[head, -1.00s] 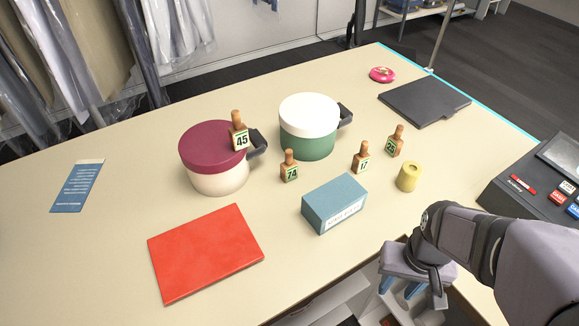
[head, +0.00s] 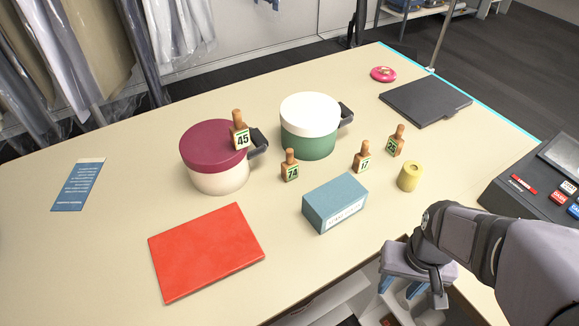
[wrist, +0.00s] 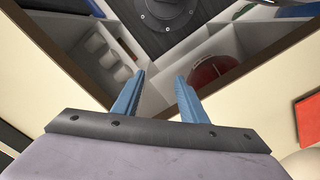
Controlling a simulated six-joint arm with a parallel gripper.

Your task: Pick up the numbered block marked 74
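The block marked 74 (head: 290,170) is a small wooden block with a peg-like top and a green-edged number label. It stands upright on the table, in front of the green pot and behind the blue box. Similar blocks marked 17 (head: 362,160), 25 (head: 396,145) and 45 (head: 240,138) are in view; the 45 block appears at the maroon-lidded pot's edge, touching or in front I cannot tell. My gripper (head: 402,290) is at the table's front edge, right of and nearer than block 74. In the wrist view its blue fingers (wrist: 158,95) are apart with nothing between them.
The blue box (head: 335,204) stands just in front of block 74. The green pot (head: 309,143) with white lid and the maroon-lidded pot (head: 216,175) stand behind and left. A yellow cylinder (head: 409,177) is at right. A red flat item (head: 207,252) lies front left. Bare table lies between.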

